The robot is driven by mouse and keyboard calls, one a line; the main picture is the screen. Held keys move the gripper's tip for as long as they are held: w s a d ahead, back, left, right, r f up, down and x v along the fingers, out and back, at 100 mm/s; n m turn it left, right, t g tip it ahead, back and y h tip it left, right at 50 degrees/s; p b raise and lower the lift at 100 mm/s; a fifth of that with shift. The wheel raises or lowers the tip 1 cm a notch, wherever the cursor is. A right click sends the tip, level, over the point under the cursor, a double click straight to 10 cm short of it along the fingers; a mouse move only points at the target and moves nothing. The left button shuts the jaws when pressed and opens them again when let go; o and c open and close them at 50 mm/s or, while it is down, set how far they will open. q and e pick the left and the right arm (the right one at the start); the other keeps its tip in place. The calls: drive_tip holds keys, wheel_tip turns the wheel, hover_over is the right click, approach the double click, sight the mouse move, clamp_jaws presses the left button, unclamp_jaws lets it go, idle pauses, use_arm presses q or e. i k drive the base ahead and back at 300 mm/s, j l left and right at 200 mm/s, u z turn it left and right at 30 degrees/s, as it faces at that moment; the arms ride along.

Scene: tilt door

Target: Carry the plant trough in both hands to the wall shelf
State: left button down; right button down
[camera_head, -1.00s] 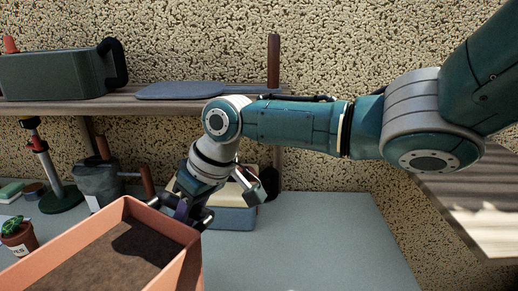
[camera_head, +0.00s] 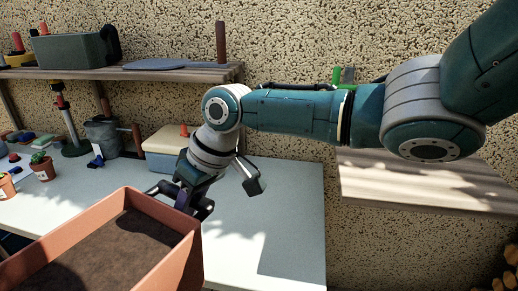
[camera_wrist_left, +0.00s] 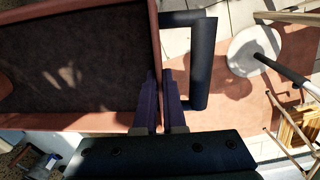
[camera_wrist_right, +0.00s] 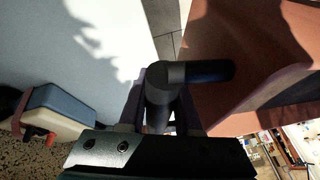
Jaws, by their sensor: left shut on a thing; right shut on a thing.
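The plant trough (camera_head: 115,250) is terracotta-coloured with dark soil inside and sits low in the head view. My right gripper (camera_head: 188,203) is at its far end; in the right wrist view its fingers (camera_wrist_right: 165,100) close around a dark bar handle (camera_wrist_right: 165,78) beside the trough wall (camera_wrist_right: 235,50). My left gripper is outside the head view. In the left wrist view its fingers (camera_wrist_left: 161,105) are shut with the trough's end wall between them, beside a dark handle (camera_wrist_left: 203,62). An empty wooden wall shelf (camera_head: 430,183) is at the right, partly behind my right arm.
A pale workbench (camera_head: 265,215) holds a cool box (camera_head: 165,150), a watering can (camera_head: 103,137) and small pots (camera_head: 42,168) at left. An upper shelf (camera_head: 150,72) holds a dark green container (camera_head: 72,50). A green object (camera_head: 344,76) shows behind my arm.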

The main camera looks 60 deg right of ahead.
sight(426, 179)
drive_tip(key=k+z, duration=0.15)
drive_tip(key=k, duration=0.2)
drive_tip(key=k+l+z, duration=0.2)
drive_tip(key=k, duration=0.15)
drive_tip(key=z, duration=0.4)
drive_tip(key=k+z, duration=0.15)
drive_tip(key=z, duration=0.2)
drive_tip(key=l+z, duration=0.15)
drive_tip(key=z, duration=0.25)
